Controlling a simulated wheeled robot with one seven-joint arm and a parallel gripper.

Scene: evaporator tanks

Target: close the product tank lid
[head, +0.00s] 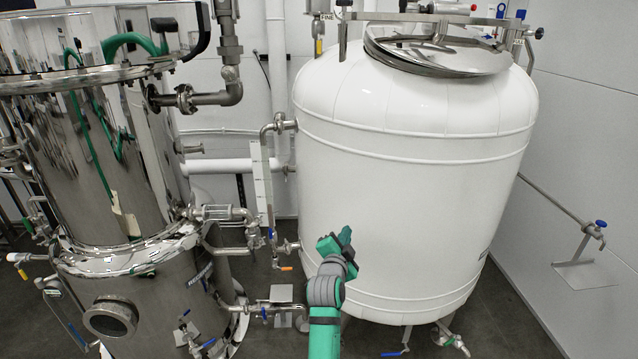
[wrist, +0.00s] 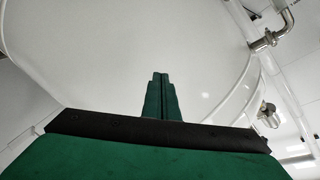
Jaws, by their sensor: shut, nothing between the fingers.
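The large white tank (head: 410,200) stands upright on the right in the head view. A round shiny metal lid or hatch rim (head: 440,62) sits on its domed top, near the upper picture edge. I cannot tell how far the lid is open, or whether this tank is the product tank. My gripper (head: 340,240) is in front of the tank's lower left side, well below the lid. The wrist view shows the gripper's fingers (wrist: 160,95) together and empty, pointing towards the white tank wall (wrist: 120,50). I cannot tell the gap to the wall.
A shiny steel tank (head: 120,170) with green hoses stands at the left. Pipes and valves (head: 230,215) fill the space between the tanks. A metal bar frame (head: 430,18) crosses above the white tank's top. A wall pipe with a valve (head: 590,232) is at the right.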

